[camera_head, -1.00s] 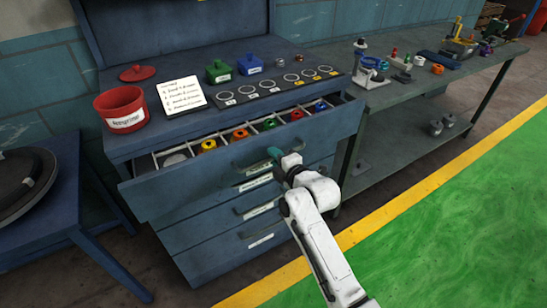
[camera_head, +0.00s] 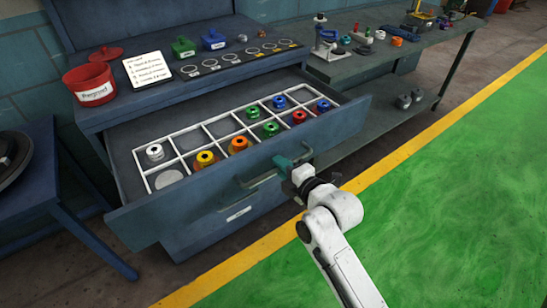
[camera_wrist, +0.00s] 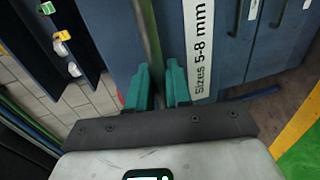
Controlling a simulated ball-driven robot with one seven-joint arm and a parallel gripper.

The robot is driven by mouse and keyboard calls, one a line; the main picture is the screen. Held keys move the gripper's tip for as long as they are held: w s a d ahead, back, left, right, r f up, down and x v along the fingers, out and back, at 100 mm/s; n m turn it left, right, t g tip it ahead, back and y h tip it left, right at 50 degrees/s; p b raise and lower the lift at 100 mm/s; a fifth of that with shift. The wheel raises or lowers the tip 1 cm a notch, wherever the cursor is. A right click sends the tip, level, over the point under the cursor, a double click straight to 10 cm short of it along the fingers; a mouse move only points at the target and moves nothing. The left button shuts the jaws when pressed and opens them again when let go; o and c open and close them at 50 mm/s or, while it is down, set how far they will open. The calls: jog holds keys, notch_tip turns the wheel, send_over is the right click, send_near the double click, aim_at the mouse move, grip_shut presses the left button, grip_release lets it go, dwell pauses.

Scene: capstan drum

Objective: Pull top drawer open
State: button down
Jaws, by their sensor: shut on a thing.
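The top drawer (camera_head: 225,200) of the blue cabinet stands well open. Its white divider grid (camera_head: 213,122) shows, with coloured ring-like parts in several compartments: yellow (camera_head: 205,158), orange (camera_head: 238,144), green (camera_head: 270,128), blue (camera_head: 279,102) and a silver one (camera_head: 155,152). My gripper (camera_head: 293,160), with teal fingers, is at the drawer's front, at its handle (camera_head: 262,174). In the wrist view, the teal fingers (camera_wrist: 163,88) are closed on the handle bar (camera_wrist: 149,45), beside a white label reading "Sizes 5-8 mm" (camera_wrist: 201,50). The fingers hide part of the bar.
A workbench (camera_head: 385,60) stands to the right. The green floor (camera_head: 450,190) at right is clear.

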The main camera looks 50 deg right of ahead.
jog(key=shift+s+a, duration=0.15)
jog(key=shift+s, duration=0.35)
jog(key=c, duration=1.2)
grip_release()
jog(key=b+v, duration=0.1)
jog(key=v, duration=0.9)
jog(key=shift+s+a, duration=0.15)
jog(key=shift+s, duration=0.2)
